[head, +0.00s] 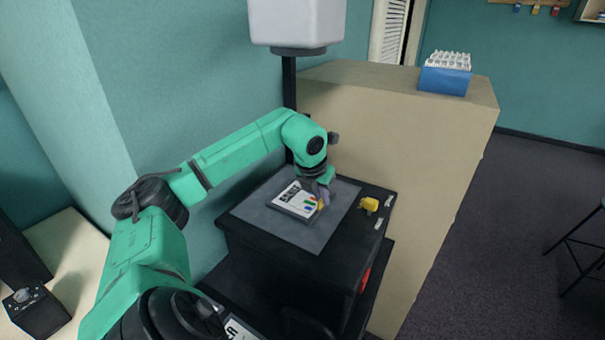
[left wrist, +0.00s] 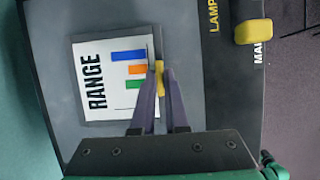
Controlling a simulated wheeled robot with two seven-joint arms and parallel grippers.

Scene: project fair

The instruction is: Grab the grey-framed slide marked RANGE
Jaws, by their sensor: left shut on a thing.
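The grey-framed slide marked RANGE (head: 290,199) lies on the grey top plate of a black machine, at the middle of the head view. In the left wrist view the slide (left wrist: 112,75) shows its white face, the word RANGE and blue, orange and green bars. A yellow tab (left wrist: 158,76) sticks out at its right edge. My left gripper (left wrist: 160,80) is shut on the slide at this tab, with one finger on each side. In the head view my left gripper (head: 321,197) covers the slide's right end. My right gripper is not in view.
The black machine (head: 290,267) has a yellow switch (head: 369,204) right of the plate and a white box (head: 297,22) on a post above. A beige cabinet (head: 435,150) stands close behind, bearing a blue rack (head: 445,80). Teal walls stand at the left.

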